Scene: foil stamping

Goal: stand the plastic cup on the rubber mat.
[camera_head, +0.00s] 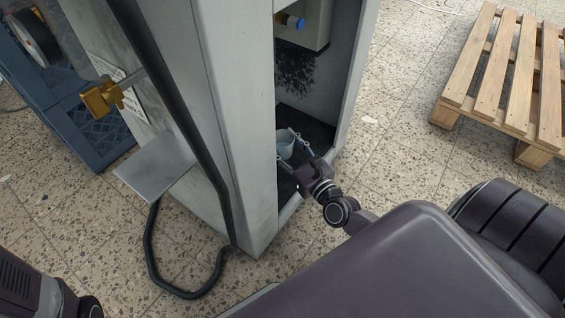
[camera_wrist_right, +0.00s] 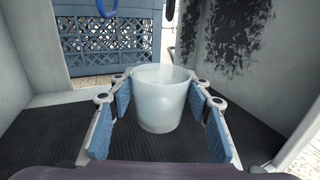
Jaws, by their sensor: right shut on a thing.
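The plastic cup (camera_head: 285,143) is pale and translucent. It is upright inside the lower bay of the grey cabinet, over the dark rubber mat (camera_head: 303,124). In the right wrist view the cup (camera_wrist_right: 161,98) is between the blue-padded fingers of my right gripper (camera_wrist_right: 160,104), which is shut on it. The mat (camera_wrist_right: 62,130) is ribbed and black there. The cup's base appears at the mat, but I cannot tell whether it touches. In the head view my right gripper (camera_head: 297,156) reaches into the bay from the right. My left gripper is not in view; only part of my left arm shows.
The grey cabinet (camera_head: 235,130) has side walls around the bay. A small metal shelf (camera_head: 157,165) and a black hose (camera_head: 152,240) are on its left. Blue crates (camera_head: 75,125) stand at the left. A wooden pallet (camera_head: 505,75) lies at the upper right.

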